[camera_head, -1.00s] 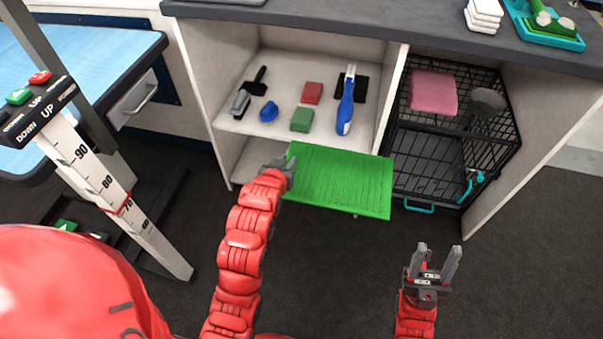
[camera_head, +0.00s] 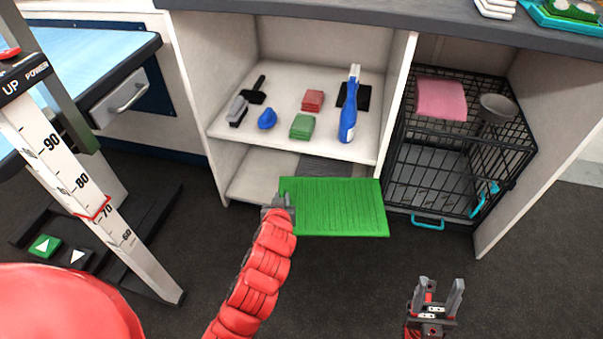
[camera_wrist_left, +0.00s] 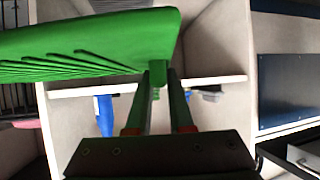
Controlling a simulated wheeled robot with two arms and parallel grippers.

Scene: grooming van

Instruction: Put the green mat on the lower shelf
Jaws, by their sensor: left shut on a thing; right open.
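The green mat (camera_head: 335,208) is a flat ribbed rectangle held in the air in front of the cabinet. My left gripper (camera_head: 277,207) is shut on its left edge. The mat also shows in the left wrist view (camera_wrist_left: 100,45), running from the fingers to the upper left. The lower shelf (camera_head: 262,172) is the pale bay under the upper shelf (camera_head: 285,128); a dark grey flat thing (camera_head: 332,167) lies at its back. The mat hides part of the lower bay. My right gripper (camera_head: 437,300) is open and empty above the floor at lower right.
The upper shelf holds brushes, a red block (camera_head: 313,100), a green block (camera_head: 303,126) and a blue-handled tool (camera_head: 348,125). Right of the divider is a black wire crate (camera_head: 430,180) with a pink towel (camera_head: 441,99) on top. A height-scaled post (camera_head: 80,185) stands left.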

